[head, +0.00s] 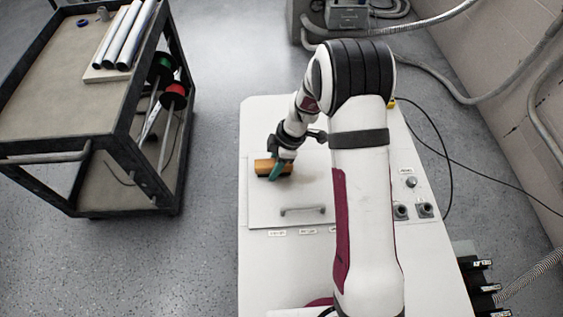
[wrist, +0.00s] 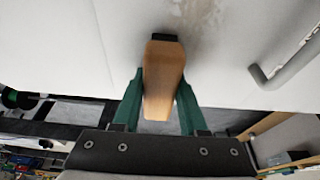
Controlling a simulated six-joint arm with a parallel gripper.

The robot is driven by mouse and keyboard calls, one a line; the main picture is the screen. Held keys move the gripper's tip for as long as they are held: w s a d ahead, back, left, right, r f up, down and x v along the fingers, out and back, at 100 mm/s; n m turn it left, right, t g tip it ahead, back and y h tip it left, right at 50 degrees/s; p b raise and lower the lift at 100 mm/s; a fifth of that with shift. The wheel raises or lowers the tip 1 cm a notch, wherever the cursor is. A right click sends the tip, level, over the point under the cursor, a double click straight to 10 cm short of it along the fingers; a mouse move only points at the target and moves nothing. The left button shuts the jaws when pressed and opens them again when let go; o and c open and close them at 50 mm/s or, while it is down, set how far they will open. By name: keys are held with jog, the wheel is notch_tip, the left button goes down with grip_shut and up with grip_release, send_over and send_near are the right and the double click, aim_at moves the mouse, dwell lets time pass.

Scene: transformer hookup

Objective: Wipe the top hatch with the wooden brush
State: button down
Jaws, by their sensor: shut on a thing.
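The wooden brush (wrist: 163,80) is held between the green fingers of my gripper (wrist: 158,103) in the wrist view. In the head view the brush (head: 264,167) is an orange-brown block at the left part of the hatch, and my gripper (head: 276,171) is over its right end. The top hatch (head: 263,205) is a pale square panel with a grey handle (head: 303,211) near its front edge. The brush's dark bristle end is at or very near the hatch surface; I cannot tell if it touches. A faint brownish smudge (wrist: 205,15) lies on the hatch beyond the brush.
The white cabinet top (head: 262,115) carries grey connectors (head: 424,210) and a knob at right. My arm hides its middle. A dark cart (head: 92,104) with pipes and cable spools stands at left. Cables and a wall are at right. Floor between cart and cabinet is clear.

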aim_at(321, 182)
jog(key=shift+s, duration=0.5)
jog(key=shift+d, duration=6.8)
jog(key=shift+s+d, duration=0.15)
jog(key=shift+s, duration=0.5)
jog(key=shift+a, duration=6.8)
jog(key=shift+s+a, duration=0.2)
jog(key=shift+s, duration=0.35)
jog(key=shift+s+d, duration=0.2)
jog(key=shift+s, duration=0.05)
jog(key=shift+d, duration=6.4)
jog(key=v, duration=0.2)
jog(key=shift+r, duration=3.15)
